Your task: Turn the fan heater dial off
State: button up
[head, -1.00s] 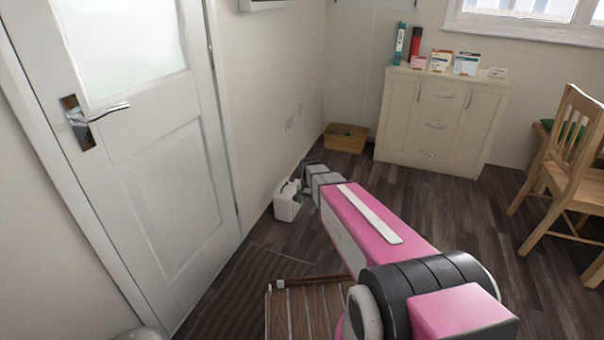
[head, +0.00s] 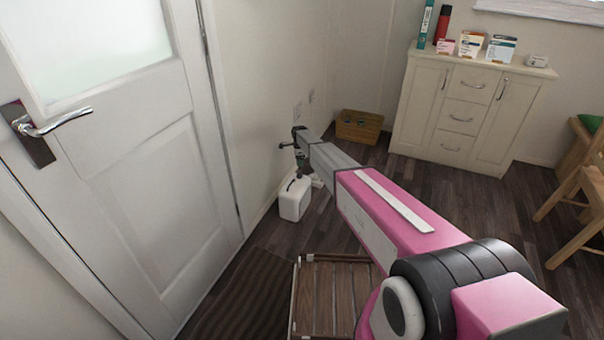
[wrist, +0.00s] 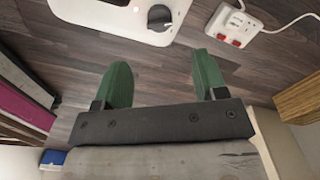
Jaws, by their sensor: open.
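The white fan heater (head: 293,203) stands on the dark wood floor beside the wall. It also shows at the top of the wrist view (wrist: 105,14), cut off by the picture's edge. Its round grey dial (wrist: 159,18) sits on the white top face, with a dark pointer on it. My gripper (head: 300,160) is just above the heater in the head view. In the wrist view my gripper (wrist: 163,65) is open, with two green fingers apart and nothing between them. The dial lies beyond the fingertips, roughly in line with the gap, and I see no contact.
A white power strip (wrist: 236,27) with red switches lies right of the heater, with a white cable. A wooden box (head: 358,126) and a cream cabinet (head: 460,115) stand behind. A door (head: 130,170) is at left. A slatted wooden item (head: 330,300) and dark mat (head: 235,305) lie in front.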

aim_at(300, 175)
notch_tip(300, 175, down, 10)
jog(key=shift+f, duration=0.1)
jog(key=c, duration=0.9)
